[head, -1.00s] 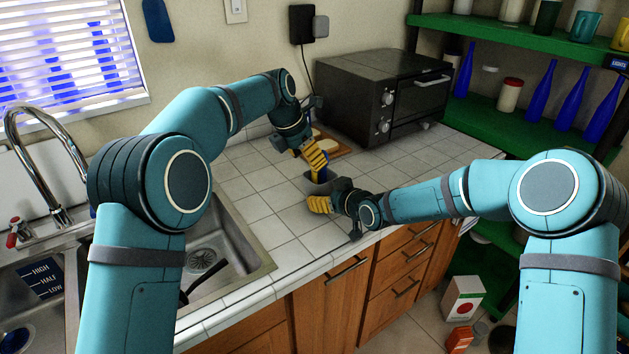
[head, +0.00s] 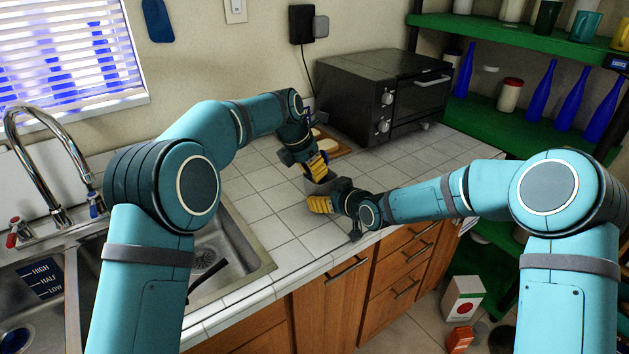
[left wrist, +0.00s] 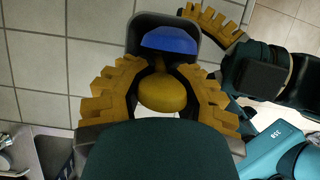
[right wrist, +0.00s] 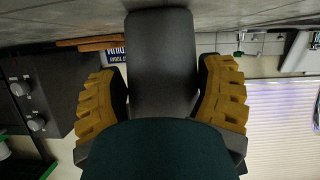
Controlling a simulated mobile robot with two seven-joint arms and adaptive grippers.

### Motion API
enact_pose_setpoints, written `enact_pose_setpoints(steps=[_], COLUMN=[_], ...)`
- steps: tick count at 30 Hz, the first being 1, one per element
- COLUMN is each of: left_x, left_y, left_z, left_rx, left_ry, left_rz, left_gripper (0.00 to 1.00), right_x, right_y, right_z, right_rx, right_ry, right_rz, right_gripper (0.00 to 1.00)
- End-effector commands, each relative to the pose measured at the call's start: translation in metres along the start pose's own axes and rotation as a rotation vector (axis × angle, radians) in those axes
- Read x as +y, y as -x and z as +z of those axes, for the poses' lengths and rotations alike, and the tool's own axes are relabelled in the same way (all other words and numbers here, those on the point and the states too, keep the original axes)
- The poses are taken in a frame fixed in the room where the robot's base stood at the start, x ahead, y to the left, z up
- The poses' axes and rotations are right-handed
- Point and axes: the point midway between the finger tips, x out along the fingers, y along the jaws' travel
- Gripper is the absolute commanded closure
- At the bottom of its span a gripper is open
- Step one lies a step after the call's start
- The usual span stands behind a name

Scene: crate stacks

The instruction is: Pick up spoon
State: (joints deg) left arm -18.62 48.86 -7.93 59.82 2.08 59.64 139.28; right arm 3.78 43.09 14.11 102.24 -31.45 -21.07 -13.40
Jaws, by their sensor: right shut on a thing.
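A grey holder (head: 322,187) stands on the tiled counter, its opening showing in the left wrist view (left wrist: 190,27). A blue utensil head (left wrist: 170,40) and a rounded yellow utensil head (left wrist: 162,93) stick up from it; I cannot tell which is the spoon. My left gripper (head: 317,168) is above the holder, pointing down. Its fingers (left wrist: 160,100) are apart, one on each side of the yellow head, with no clear contact. My right gripper (head: 326,202) is shut on the holder, its fingers on either side of the grey wall (right wrist: 162,60).
A dark toaster oven (head: 375,95) stands behind the holder, with bread on a wooden board (head: 340,150) beside it. The sink (head: 225,250) lies to the left. Green shelves (head: 510,120) with blue bottles are at the right. Counter tiles (head: 265,220) left of the holder are clear.

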Motion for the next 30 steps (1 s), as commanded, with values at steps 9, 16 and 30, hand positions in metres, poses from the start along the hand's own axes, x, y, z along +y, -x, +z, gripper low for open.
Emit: enact_pose_setpoints(steps=[9, 16, 30], left_x=[0.0, -0.001, -0.002], left_y=[0.003, 0.031, 0.098], left_z=[0.001, 0.014, 0.041], left_rx=[-0.001, -0.005, -0.002], left_ry=[0.0, -0.002, -0.001], left_rz=[0.001, 0.002, 0.001], left_gripper=[1.0, 1.0, 1.0], right_x=[0.0, 0.0, 0.0], right_y=[0.0, 0.0, 0.0], right_z=[0.001, 0.001, 0.001], right_rx=[-0.002, -0.002, -0.002], right_ry=[0.0, 0.0, 0.0], right_rz=[0.0, 0.0, 0.0], right_gripper=[0.66, 0.66, 0.66])
